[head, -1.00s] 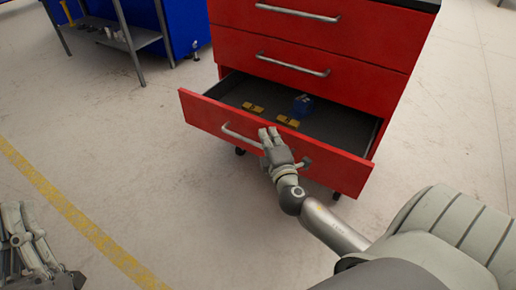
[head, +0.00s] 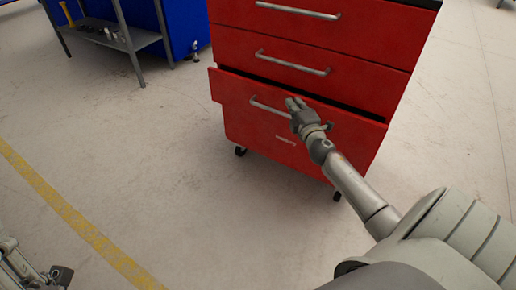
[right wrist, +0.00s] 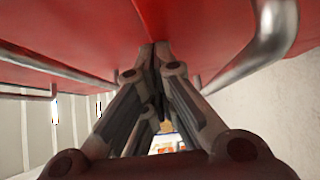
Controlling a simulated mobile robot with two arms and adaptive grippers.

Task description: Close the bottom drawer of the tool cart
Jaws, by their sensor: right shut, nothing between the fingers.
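The red tool cart (head: 312,50) stands upright in the head view. The drawer's handle (head: 270,108) is a silver bar. My right gripper (head: 293,103) is shut and empty, with its fingertips at the drawer front by the handle. In the right wrist view the shut fingertips (right wrist: 154,52) meet at the red front, and they appear to touch it. My left gripper (head: 50,277) is partly cut off at the lower left corner, away from the cart.
A blue cabinet (head: 185,25) and a grey metal shelf (head: 130,38) with small items stand at the upper left. A yellow line (head: 70,215) runs across the floor. The floor left of the cart is clear.

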